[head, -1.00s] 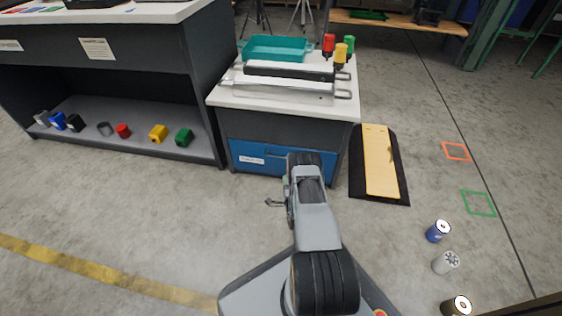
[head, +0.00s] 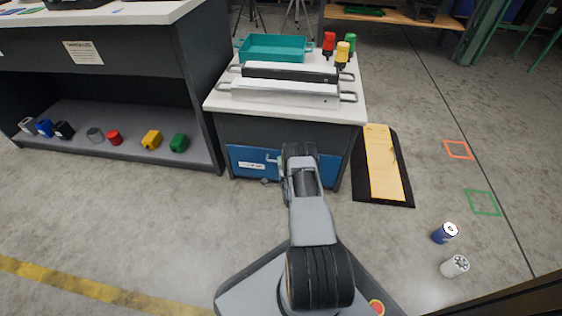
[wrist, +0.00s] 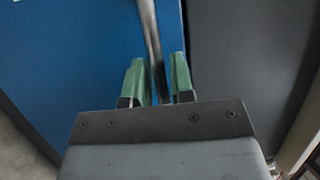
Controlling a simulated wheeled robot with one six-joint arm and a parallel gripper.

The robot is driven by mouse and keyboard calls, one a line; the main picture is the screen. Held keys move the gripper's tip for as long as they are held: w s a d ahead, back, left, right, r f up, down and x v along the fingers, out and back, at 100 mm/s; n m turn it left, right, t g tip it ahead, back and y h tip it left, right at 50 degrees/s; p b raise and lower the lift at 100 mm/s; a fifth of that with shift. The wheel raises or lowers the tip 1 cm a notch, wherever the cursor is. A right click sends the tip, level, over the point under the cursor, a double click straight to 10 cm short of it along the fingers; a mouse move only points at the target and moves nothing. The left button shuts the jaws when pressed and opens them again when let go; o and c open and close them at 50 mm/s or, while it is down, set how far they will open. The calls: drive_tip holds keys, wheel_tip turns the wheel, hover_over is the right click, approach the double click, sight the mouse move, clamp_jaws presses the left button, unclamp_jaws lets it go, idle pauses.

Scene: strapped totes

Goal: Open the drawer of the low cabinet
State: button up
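The low cabinet (head: 228,128) is dark grey with a white top. Its blue drawer front (head: 240,152) carries a white label and looks shut in the head view. The metal handle (head: 272,159) shows just left of my arm, which hides part of the drawer. In the wrist view the handle bar (wrist: 151,35) runs down in front of the blue drawer front (wrist: 80,55). My gripper (wrist: 158,80) has green fingers on either side of the bar's lower end, with narrow gaps, so it is open around the bar. In the head view the fingers are mostly hidden.
On the cabinet top are a teal tray (head: 275,47), a white handled case (head: 285,92) and several coloured lamps. A black-edged yellow ramp (head: 384,165) lies close on the right. A long grey bench (head: 150,150) stands left.

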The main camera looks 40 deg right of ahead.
drive_tip(key=shift+d, duration=0.2)
drive_tip(key=shift+s, duration=0.1)
clamp_jaws()
drive_tip(key=shift+a, duration=0.1)
